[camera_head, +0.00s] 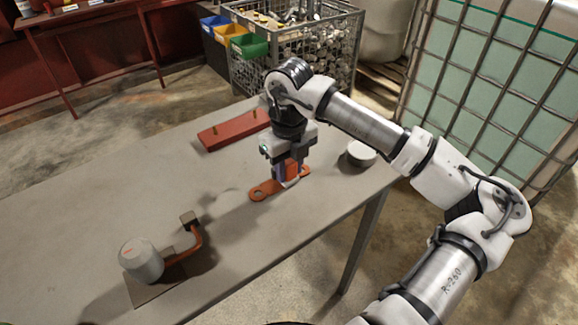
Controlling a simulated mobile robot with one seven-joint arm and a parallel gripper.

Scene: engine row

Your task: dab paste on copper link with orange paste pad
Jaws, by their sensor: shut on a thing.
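The copper link (263,191) is a flat orange-brown bar with a hole at its visible near end. It lies on the grey table. My gripper (284,177) points down over the link's far half and is shut on a small orange piece, which looks like the orange paste pad (292,168). The fingers partly hide the pad and the middle of the link. The pad is at or just above the link; I cannot tell whether they touch. No paste can be made out on the link.
A red block (228,132) with upright pegs lies behind the gripper. A round white-topped tub (361,153) stands near the table's right edge. A grey-white cylinder (141,260) with an orange pipe stands at front left. The table's left middle is clear.

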